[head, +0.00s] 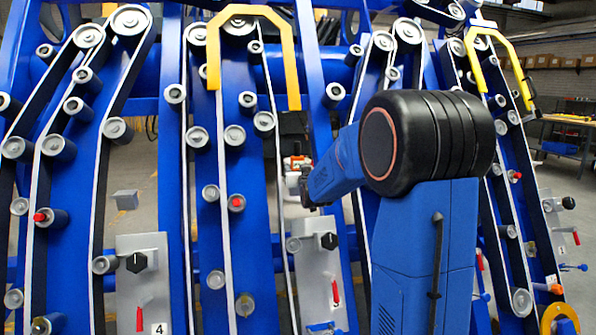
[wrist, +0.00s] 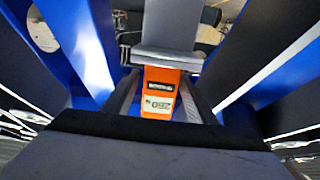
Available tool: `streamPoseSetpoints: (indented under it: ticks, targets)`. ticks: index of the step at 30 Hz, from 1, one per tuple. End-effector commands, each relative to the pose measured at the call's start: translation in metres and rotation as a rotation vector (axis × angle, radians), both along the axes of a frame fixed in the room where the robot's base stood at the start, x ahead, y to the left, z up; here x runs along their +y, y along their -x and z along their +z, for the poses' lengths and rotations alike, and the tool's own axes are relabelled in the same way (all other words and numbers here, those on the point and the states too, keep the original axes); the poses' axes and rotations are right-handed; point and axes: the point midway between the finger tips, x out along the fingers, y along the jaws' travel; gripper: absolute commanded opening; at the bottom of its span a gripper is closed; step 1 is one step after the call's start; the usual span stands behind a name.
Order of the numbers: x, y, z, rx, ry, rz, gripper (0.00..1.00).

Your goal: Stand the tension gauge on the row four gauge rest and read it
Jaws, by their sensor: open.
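The tension gauge (wrist: 160,92) is orange with a pale display, and lies between the fingers of my gripper (wrist: 158,106) in the wrist view. Its display looks upside down there, with digits like 260, not surely legible. A light grey block (wrist: 168,58) meets its far end; I cannot tell whether they touch. In the head view the gauge (head: 297,163) shows small beside my gripper (head: 304,188), whose fingers are hard to make out. The jaws are open around the gauge. A grey block (head: 125,199), perhaps the row four gauge rest, is left, above the panel marked 4 (head: 142,283), with nothing on it.
Blue row frames with belts and rollers stand close on both sides. A yellow hoop (head: 254,18) arches above the middle row. A second grey panel (head: 319,282) with a black knob and red lever is below my gripper. A workbench (head: 567,121) stands far right.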

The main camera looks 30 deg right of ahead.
Motion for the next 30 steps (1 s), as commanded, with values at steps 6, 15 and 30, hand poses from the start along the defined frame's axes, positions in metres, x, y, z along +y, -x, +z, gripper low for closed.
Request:
streamPoseSetpoints:
  ticks: [6, 15, 30]
  targets:
    - [0.0, 0.0, 0.0, 0.0, 0.0, 0.0, 0.47]
    - [0.0, 0.0, 0.002, -0.002, 0.001, 0.0, 0.09]
    - [0.0, 0.0, 0.032, -0.002, 0.001, 0.0, 0.09]
